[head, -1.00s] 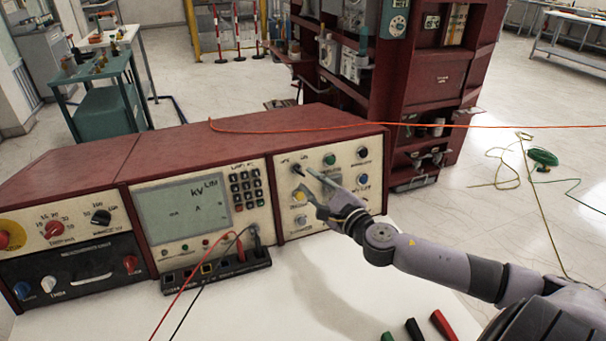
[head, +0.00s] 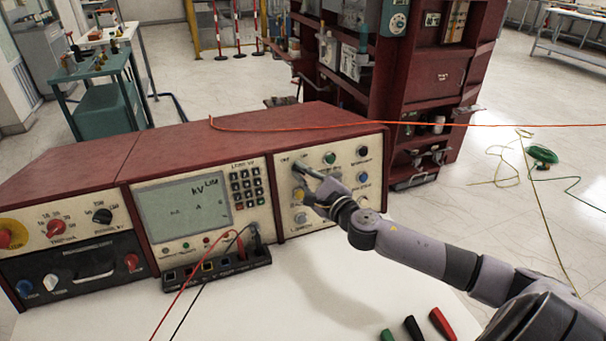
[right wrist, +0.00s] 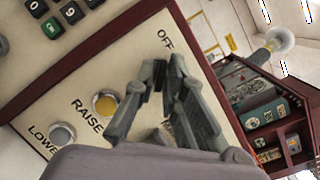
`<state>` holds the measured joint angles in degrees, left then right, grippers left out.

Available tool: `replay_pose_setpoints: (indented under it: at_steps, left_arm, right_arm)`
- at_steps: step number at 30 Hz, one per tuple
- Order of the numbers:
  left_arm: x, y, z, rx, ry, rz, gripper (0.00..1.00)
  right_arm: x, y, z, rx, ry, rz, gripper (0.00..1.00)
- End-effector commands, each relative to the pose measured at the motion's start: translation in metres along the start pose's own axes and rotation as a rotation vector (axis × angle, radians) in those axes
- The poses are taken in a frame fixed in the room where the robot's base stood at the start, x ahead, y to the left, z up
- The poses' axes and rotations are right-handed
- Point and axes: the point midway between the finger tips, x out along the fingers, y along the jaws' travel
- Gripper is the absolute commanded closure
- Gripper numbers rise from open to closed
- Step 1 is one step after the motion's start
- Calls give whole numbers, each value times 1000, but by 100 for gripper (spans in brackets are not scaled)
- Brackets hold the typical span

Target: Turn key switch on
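The key switch is at the upper left of the control panel (head: 334,232) on the red-topped console, beside the OFF label (right wrist: 164,39). My right gripper (head: 304,172) reaches in from the right, its fingertips over the switch. In the right wrist view, the two grey fingertips of my right gripper (right wrist: 163,70) point at the panel just below OFF, a narrow gap between them. The fingers cover the key, so I cannot tell whether they touch or hold it. My left gripper is out of view.
A yellow RAISE button (right wrist: 105,103) and a grey LOWER button (right wrist: 62,134) sit close beside the fingers. A green button (head: 329,158) is to the right. An orange cable (head: 430,126) crosses behind. Red and black leads run to a socket block (head: 215,268).

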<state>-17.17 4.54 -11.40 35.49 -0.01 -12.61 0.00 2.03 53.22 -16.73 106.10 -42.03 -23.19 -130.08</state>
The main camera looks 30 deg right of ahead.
Motion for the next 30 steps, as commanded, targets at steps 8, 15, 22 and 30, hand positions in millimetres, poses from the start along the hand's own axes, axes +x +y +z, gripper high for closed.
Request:
replay_pose_setpoints:
  at_steps: [8,15,22,30]
  left_arm:
    - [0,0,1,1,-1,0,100]
    - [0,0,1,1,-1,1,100]
    - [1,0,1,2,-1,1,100]
    - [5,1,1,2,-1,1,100]
  right_arm:
    - [0,0,0,0,0,0,100]
    - [0,0,0,0,0,0,100]
    - [0,1,0,32,0,-10,100]
    - [0,3,-1,178,0,-59,100]
